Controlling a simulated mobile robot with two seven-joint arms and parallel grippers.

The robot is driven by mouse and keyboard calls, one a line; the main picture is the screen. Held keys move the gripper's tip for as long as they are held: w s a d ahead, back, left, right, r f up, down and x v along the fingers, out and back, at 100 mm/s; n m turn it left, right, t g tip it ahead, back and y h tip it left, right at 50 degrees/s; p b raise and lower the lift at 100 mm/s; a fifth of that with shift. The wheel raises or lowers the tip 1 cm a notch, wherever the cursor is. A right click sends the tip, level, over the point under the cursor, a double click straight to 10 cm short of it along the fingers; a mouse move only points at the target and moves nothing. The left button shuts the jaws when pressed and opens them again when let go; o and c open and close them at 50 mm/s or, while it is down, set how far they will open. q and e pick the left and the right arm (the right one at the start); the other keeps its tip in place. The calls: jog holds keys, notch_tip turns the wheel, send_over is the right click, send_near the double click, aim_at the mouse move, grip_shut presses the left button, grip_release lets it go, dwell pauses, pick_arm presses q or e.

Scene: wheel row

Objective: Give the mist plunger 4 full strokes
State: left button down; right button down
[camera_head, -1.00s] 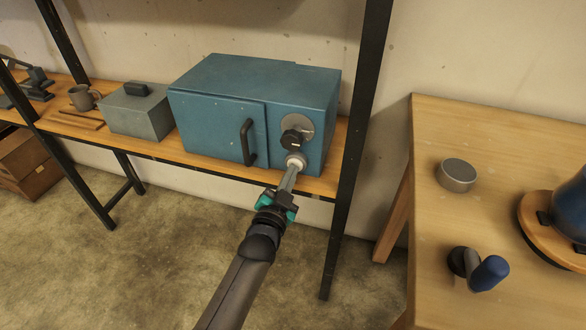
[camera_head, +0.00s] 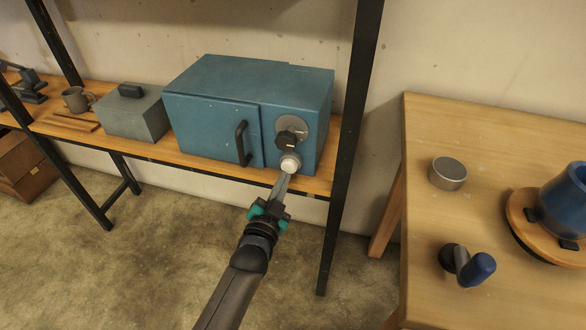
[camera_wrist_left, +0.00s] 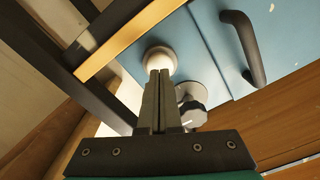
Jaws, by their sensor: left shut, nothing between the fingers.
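The mist plunger (camera_head: 290,163) is a round white knob low on the right part of the blue cabinet's (camera_head: 215,130) front, below a black dial (camera_head: 291,138). My left gripper (camera_head: 284,180) is shut and empty, its narrow fingers pointing at the plunger from the front. In the left wrist view the shut fingertips (camera_wrist_left: 161,75) lie in front of the plunger (camera_wrist_left: 160,56) and overlap its lower edge. I cannot tell whether they touch it. The dial also shows in the wrist view (camera_wrist_left: 192,113), beside the fingers. My right gripper is not in view.
A black shelf post (camera_head: 345,170) stands just right of the cabinet. A grey box (camera_head: 135,114) and a mug (camera_head: 76,99) are on the shelf to the left. A wooden table (camera_head: 425,240) on the right holds a round tin (camera_head: 447,174) and a blue-handled crank (camera_head: 477,269).

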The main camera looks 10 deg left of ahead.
pick_arm(q)
jog(key=shift+s, duration=0.1)
jog(key=s+p, duration=0.3)
jog(key=s, duration=0.1)
jog(key=shift+s+a, duration=0.1)
jog(key=shift+s, duration=0.15)
dwell(0.3)
